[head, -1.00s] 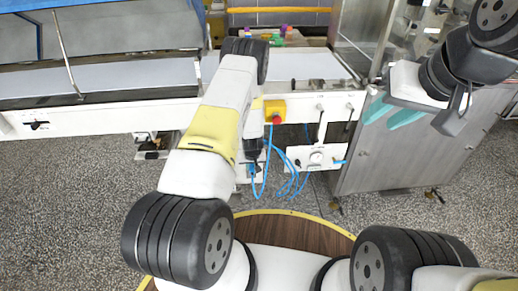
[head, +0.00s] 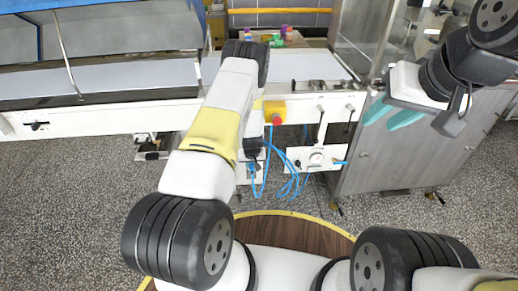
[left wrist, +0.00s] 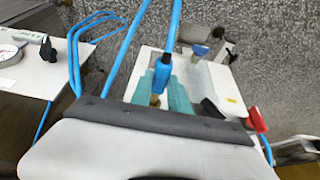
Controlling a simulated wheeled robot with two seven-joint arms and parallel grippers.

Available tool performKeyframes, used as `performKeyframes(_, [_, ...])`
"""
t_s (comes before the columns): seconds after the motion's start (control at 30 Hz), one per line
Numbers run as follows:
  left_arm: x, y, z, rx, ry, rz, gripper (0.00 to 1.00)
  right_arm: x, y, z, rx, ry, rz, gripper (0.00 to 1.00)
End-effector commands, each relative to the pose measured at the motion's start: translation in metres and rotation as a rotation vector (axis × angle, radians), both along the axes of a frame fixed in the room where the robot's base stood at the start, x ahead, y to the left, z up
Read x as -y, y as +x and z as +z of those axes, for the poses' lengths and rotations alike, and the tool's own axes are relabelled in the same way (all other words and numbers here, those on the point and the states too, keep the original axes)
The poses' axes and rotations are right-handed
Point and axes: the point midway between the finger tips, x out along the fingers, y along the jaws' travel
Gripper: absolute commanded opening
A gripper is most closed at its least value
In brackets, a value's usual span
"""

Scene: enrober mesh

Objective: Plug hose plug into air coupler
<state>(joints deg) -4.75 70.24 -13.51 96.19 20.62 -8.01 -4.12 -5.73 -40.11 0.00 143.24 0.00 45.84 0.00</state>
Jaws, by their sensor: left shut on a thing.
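In the left wrist view, the blue hose plug (left wrist: 162,72) is at the end of a blue hose, between the teal fingers of my left gripper (left wrist: 160,97), which is shut on it. A small brass-coloured piece shows just past the plug; I cannot tell whether it is the plug's tip or the air coupler. Behind it is a white panel (left wrist: 205,88). In the head view my left arm hides the plug and most of that gripper. My right gripper (head: 391,115) is open and empty, at the right by the steel cabinet.
A yellow box with a red button (head: 276,113) is on the white machine frame. A gauge panel (head: 316,158) with blue hoses hangs to its right. The steel cabinet (head: 395,160) stands at the right. Speckled floor (head: 70,200) is open at the left.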

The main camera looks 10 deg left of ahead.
Motion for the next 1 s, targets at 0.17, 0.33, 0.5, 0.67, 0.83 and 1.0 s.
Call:
performKeyframes(0.17, [-0.001,0.005,0.000,0.002,0.001,0.000,0.00,0.000,0.000,0.000,0.000,0.000,0.000,0.36])
performKeyframes(0.33, [-0.002,0.009,0.001,0.002,0.000,0.000,0.00,0.000,0.000,0.000,0.000,0.000,0.000,0.36])
performKeyframes(0.5, [-0.003,0.013,0.001,0.002,0.000,0.000,0.00,0.000,0.000,0.000,0.000,0.000,0.000,0.36])
performKeyframes(0.67, [-0.004,0.017,0.001,0.003,0.000,0.000,0.00,0.000,0.000,0.000,0.000,0.000,0.000,0.36])
performKeyframes(0.83, [-0.006,0.021,0.001,0.002,0.000,0.000,0.00,0.000,0.000,0.000,0.000,0.000,0.000,0.36])
performKeyframes(1.0, [-0.007,0.025,0.001,0.002,0.001,0.000,0.00,0.000,0.000,0.000,0.000,0.000,0.000,0.36])
